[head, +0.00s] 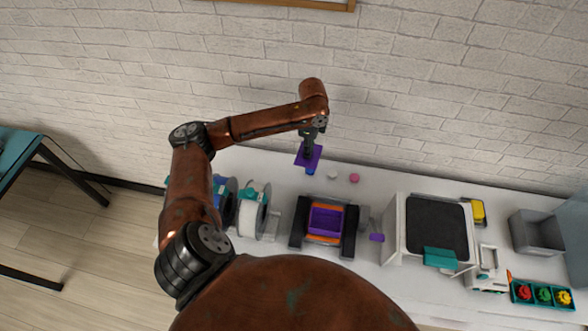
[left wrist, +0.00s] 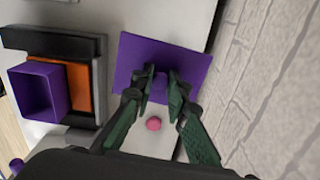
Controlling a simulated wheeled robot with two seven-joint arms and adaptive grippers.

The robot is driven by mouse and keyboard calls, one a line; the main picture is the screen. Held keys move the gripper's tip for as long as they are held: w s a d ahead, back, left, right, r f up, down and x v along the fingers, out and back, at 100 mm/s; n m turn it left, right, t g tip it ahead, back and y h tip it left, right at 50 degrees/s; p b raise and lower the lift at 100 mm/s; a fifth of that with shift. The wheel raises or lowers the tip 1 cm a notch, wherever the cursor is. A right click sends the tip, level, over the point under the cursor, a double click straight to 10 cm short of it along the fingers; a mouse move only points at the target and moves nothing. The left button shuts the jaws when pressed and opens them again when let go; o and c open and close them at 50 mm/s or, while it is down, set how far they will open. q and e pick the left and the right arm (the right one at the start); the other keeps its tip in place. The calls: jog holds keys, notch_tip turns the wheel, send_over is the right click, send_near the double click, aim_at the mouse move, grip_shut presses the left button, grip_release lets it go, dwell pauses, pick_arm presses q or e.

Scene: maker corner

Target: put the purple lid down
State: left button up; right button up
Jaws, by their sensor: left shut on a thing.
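The purple lid (head: 314,160) is a flat square plate with a small knob. My left gripper (head: 309,146) is shut on the lid at its knob. In the left wrist view the gripper (left wrist: 161,85) has a finger on each side of the knob, and the lid (left wrist: 138,50) spreads out beyond the fingertips. It is held near the back of the white table, by the wall; I cannot tell how high it is. A purple open box (head: 325,219) sits on an orange plate between black side pieces; it also shows in the left wrist view (left wrist: 38,92). My right gripper is in neither view.
Small blue (head: 311,171), white (head: 332,174) and pink (head: 354,178) pieces lie near the lid. White spools (head: 248,214) stand left of the box. A white machine (head: 394,235) stands to the right. The back strip of the table (head: 385,178) has free room.

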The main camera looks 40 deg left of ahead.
aim_at(293, 168)
pick_arm(q)
jog(key=a+f+m, duration=0.3)
jog(key=a+f, duration=0.1)
jog(key=a, duration=0.2)
jog(key=f, duration=0.3)
jog(key=f+b, duration=0.1)
jog(key=f, duration=0.6)
jog(key=shift+s+a, duration=0.2)
jog(key=shift+s, duration=0.2)
jog(key=shift+r, duration=0.1)
jog(key=o, duration=0.8)
notch_tip(293, 168, up, 12)
jog(key=shift+r+p, duration=0.1)
jog(key=shift+p, duration=0.3)
